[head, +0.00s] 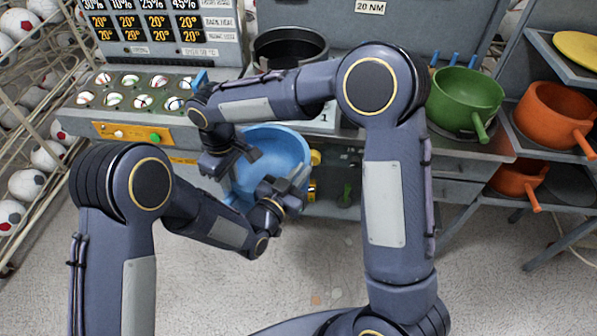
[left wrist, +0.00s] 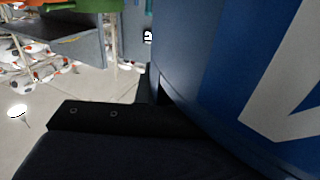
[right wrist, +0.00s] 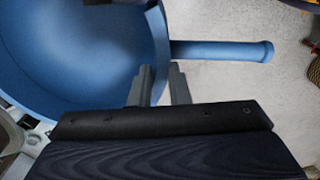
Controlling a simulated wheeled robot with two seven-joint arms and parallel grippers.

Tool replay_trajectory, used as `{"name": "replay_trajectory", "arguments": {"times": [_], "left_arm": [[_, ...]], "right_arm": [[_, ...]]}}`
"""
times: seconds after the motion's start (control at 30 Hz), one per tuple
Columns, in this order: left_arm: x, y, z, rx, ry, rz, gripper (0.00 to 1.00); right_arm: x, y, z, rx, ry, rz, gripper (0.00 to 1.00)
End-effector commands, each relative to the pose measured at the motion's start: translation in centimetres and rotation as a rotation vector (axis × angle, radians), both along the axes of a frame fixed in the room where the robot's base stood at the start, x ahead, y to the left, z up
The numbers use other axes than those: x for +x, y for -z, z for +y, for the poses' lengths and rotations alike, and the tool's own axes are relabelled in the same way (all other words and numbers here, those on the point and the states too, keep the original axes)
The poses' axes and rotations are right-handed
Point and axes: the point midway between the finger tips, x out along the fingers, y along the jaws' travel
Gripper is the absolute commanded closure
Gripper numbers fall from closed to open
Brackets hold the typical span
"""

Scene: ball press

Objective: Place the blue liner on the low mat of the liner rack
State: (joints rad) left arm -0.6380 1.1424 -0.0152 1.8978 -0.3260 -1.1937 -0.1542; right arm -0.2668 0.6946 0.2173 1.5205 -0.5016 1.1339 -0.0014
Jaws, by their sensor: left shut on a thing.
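The blue liner (head: 268,160), a round bowl with a handle, is in front of the bench, partly hidden by my arms in the head view. My left gripper (head: 291,184) is shut on its right side; a blue surface with white marking (left wrist: 225,75) fills much of the left wrist view. My right gripper (head: 232,160) is at its left side. In the right wrist view the right fingers (right wrist: 160,85) are apart at the rim, near the liner's handle (right wrist: 225,50). The liner rack (head: 540,145) stands at the right, with a dark round mat (head: 577,186) low down.
Orange liners (head: 556,118) sit on the rack, one lower (head: 519,180), and a yellow one (head: 582,50) on top. A green liner (head: 465,98) is on the bench. A ball rack (head: 30,120) stands left. The floor (head: 480,290) in front is clear.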

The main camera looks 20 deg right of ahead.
Motion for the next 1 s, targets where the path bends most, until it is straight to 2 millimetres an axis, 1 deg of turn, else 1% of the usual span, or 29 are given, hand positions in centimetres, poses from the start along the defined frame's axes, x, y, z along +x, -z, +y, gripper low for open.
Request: {"name": "replay_trajectory", "arguments": {"times": [0.03,0.1,0.37,0.47,0.57,0.9,1.0], "left_arm": [[0.1,-0.1,0.1,-0.001,-0.003,-0.004,1.00],[0.2,-0.1,0.1,-0.001,-0.005,-0.004,1.00],[0.3,-0.1,0.2,0.000,-0.008,-0.005,1.00],[0.4,-0.1,0.2,-0.001,-0.009,-0.006,1.00],[0.4,-0.1,0.3,0.000,-0.010,-0.005,1.00],[0.4,-0.1,0.3,0.000,-0.010,-0.005,1.00],[0.4,-0.1,0.3,0.000,-0.010,-0.005,1.00]], "right_arm": [[0.0,0.0,-0.1,-0.002,0.002,0.002,0.77],[-0.1,0.1,-0.1,-0.003,0.002,0.004,0.68],[-0.2,0.1,-0.2,-0.006,0.004,0.009,0.67],[-0.2,-0.3,-0.2,-0.006,0.004,0.008,0.67],[-0.1,-1.5,-0.2,-0.004,0.004,0.007,0.67],[-0.1,-8.4,-0.2,-0.003,0.004,0.004,0.67],[-0.1,-9.9,-0.2,-0.004,0.004,0.006,0.67]]}}
